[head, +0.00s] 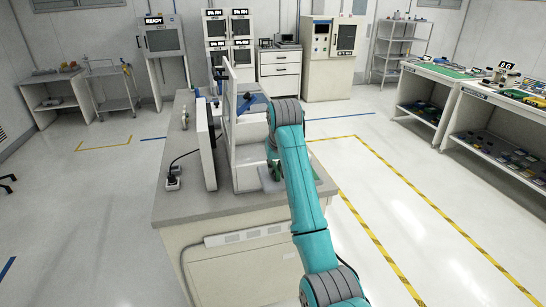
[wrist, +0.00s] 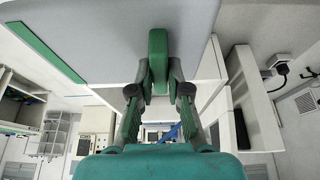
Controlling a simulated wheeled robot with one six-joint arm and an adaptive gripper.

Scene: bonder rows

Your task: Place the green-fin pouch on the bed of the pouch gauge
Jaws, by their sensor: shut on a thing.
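My gripper (wrist: 158,82) is shut on a green piece, which I take to be the green fin of the pouch (wrist: 158,60). In the head view my gripper (head: 273,167) is partly hidden by my teal arm, low beside the front of a white machine (head: 247,155) on the bench. This machine may be the pouch gauge; its bed cannot be made out clearly.
The grey bench (head: 205,208) has free room at its near end. An upright white panel (head: 205,145) stands left of the machine, with a power socket (head: 173,180) and cable beside it.

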